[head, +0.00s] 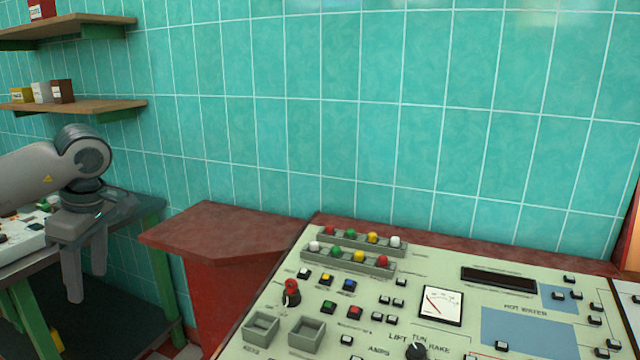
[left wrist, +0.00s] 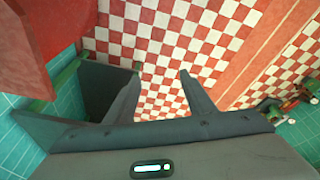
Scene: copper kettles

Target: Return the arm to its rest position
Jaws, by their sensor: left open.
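My left gripper (head: 86,280) hangs at the left of the head view with its fingers pointing down. It is open and empty, in front of the green-framed table and left of the red pedestal. In the left wrist view its two fingers (left wrist: 158,90) stand apart over a red and white checkered floor, with nothing between them. My right gripper is in neither view.
A pale green control panel (head: 390,290) with buttons, knobs and a dial fills the lower right. A red pedestal (head: 225,230) stands between it and the green-framed table (head: 150,215). Shelves (head: 110,104) with small boxes hang above my left arm on the teal tiled wall.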

